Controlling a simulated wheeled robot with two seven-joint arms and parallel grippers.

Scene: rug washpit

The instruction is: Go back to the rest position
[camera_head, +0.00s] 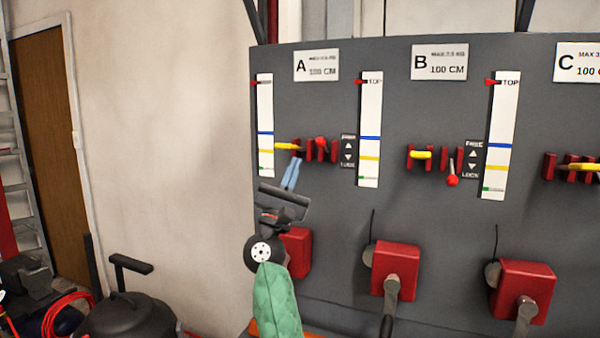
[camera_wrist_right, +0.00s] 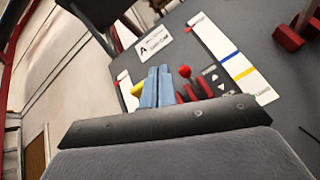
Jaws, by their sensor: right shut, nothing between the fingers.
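My right gripper (camera_head: 291,173) shows in the head view with its pale blue fingers closed together and nothing held. It stands in front of station A on the grey panel (camera_head: 430,110), in the picture just below the yellow bar (camera_head: 287,146) and the red ball knob (camera_head: 321,142). In the right wrist view the gripper's fingers (camera_wrist_right: 157,86) are side by side, between the yellow bar (camera_wrist_right: 137,90) and the red knob (camera_wrist_right: 185,72). I cannot tell whether the fingertips touch the panel parts. My left gripper is not in view.
Stations B and C carry similar bars; B's red knob (camera_head: 452,180) hangs low. Red crank boxes (camera_head: 396,270) (camera_head: 524,290) stick out below. At lower left are a black drum-shaped machine (camera_head: 128,318) and a red hose (camera_head: 66,318). The pale wall (camera_head: 165,150) is bare.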

